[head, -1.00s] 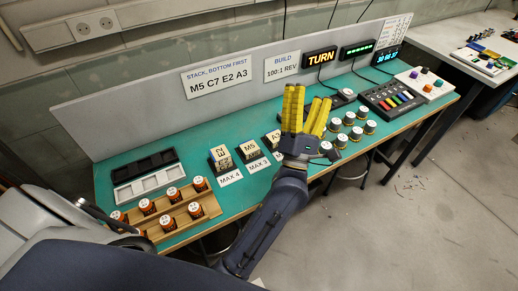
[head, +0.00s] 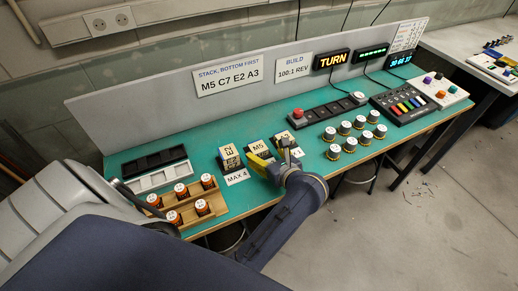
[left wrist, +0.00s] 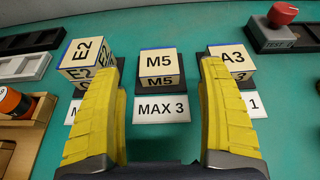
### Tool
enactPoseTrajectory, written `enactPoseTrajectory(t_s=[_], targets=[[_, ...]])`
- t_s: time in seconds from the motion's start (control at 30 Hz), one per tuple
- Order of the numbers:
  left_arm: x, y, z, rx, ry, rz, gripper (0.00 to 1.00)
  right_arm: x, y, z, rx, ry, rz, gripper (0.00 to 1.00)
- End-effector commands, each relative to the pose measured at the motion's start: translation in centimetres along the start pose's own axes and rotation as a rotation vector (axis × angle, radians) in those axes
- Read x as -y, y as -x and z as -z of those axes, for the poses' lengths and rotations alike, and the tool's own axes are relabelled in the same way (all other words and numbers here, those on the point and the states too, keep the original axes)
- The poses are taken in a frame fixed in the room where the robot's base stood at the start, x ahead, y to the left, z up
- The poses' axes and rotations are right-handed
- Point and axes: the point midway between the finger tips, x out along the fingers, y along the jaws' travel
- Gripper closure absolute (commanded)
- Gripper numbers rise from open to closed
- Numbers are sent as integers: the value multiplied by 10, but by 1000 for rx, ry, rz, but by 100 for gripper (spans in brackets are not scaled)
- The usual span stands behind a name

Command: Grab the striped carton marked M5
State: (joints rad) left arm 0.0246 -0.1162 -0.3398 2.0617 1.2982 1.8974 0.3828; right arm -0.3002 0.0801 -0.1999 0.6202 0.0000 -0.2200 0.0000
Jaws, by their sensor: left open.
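The M5 carton (head: 258,147) stands on the green bench in the middle of a row of three. In the left wrist view the M5 carton (left wrist: 159,63) is cream with a blue far edge and M5 on its top and front; stripes are not clear. My left gripper (head: 270,154) is open at the near side of the M5 carton. In the left wrist view its yellow fingers lie to either side of the carton, apart from it, with nothing between them. My right gripper is not in view.
The E2 carton (left wrist: 86,55) and A3 carton (left wrist: 232,63) flank it closely, beside the fingers. A MAX 3 card (left wrist: 161,109) lies in front. A red button box (head: 325,109) stands behind right. Several round canisters (head: 345,128) stand to the right.

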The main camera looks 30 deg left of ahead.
Motion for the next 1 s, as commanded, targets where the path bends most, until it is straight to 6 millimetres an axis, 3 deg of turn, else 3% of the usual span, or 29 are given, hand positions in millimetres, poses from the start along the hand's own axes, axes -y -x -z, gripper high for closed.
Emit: enactPoseTrajectory(t_s=[0.53, 0.97, 1.0], targets=[[-2, -44, 4, -13, -22, -8, 24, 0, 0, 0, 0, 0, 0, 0], [-2, -50, 4, -14, -20, -7, 24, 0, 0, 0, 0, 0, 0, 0], [-2, -50, 4, -14, -20, -7, 29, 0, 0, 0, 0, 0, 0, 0]])
